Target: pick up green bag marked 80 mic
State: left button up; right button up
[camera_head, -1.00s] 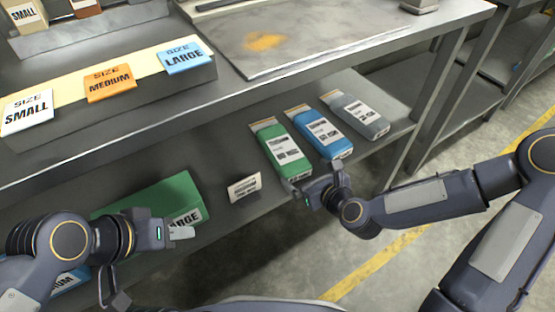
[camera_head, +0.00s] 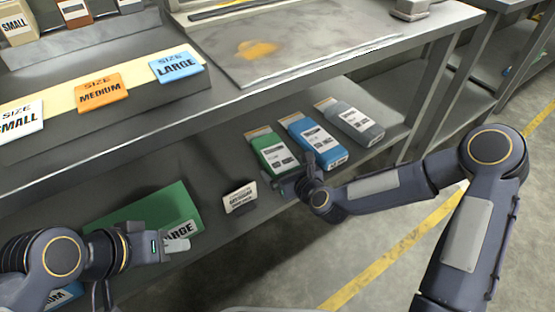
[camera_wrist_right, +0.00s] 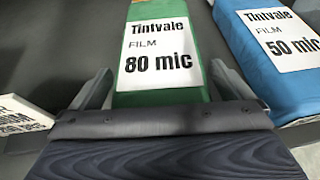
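The green bag (camera_head: 267,146) lies on the lower shelf at the left end of a row of bags. In the right wrist view, the green bag (camera_wrist_right: 160,50) carries a white label reading "Tintvale FILM 80 mic". My right gripper (camera_head: 292,178) is at the near end of this bag. In the right wrist view its two fingers (camera_wrist_right: 165,92) are spread, one on each side of the bag's near end; I cannot tell whether they touch it. My left gripper (camera_head: 176,238) is at the lower left, in front of a green box marked LARGE; its finger opening is not clear.
A blue bag (camera_head: 313,139) marked 50 mic (camera_wrist_right: 275,45) lies close to the right of the green one, with a grey bag (camera_head: 354,121) beyond. A small white sign (camera_head: 240,197) stands to the left. The green LARGE box (camera_head: 150,212) is on the lower shelf.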

jog(key=c, duration=0.9)
jog(key=shift+o, duration=0.2)
jog(key=shift+r, duration=0.1)
